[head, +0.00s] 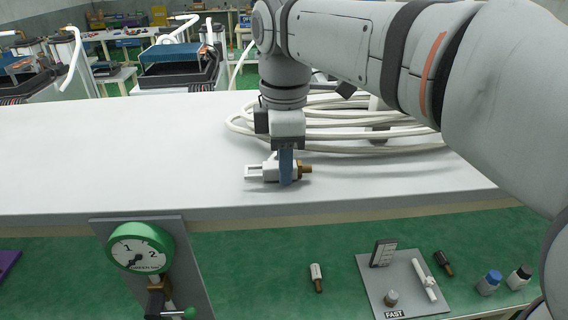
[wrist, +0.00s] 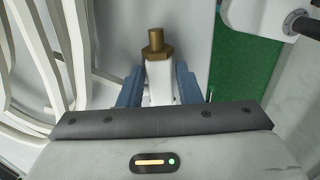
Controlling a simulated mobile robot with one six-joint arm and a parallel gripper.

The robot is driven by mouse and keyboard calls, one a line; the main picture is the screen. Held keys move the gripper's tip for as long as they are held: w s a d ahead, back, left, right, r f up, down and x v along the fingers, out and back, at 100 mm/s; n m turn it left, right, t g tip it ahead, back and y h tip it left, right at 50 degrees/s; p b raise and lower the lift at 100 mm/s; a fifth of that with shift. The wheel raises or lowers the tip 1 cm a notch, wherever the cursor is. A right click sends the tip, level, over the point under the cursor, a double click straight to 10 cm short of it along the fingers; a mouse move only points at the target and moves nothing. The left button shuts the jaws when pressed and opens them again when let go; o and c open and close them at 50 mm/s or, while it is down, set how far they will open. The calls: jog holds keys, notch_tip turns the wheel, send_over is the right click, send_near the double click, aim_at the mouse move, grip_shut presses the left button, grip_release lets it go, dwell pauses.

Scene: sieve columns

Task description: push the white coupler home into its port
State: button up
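The white coupler (head: 262,172) is at the front part of the white bench top, with a pronged white end at the left and a brass hex fitting (head: 304,169) at the right. My gripper (head: 286,172) points down, with its blue fingers around the white body. In the wrist view the white coupler (wrist: 160,82) sits between both fingers (wrist: 158,88), which appear to press its sides. The brass fitting (wrist: 156,45) points away from my palm. I cannot tell whether the coupler touches the bench. I cannot make out a port for certain.
Coiled white hose (head: 345,125) lies behind and right of my gripper. Below the bench edge are a green pressure gauge (head: 139,248) on a grey plate, a grey board (head: 425,296) and several small fittings. The bench top left of the coupler is clear.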

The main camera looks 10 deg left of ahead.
grip_shut()
notch_tip(320, 180, up, 10)
dwell(0.6)
jog(key=shift+c, duration=1)
grip_release()
grip_shut()
jog(key=shift+f, duration=0.15)
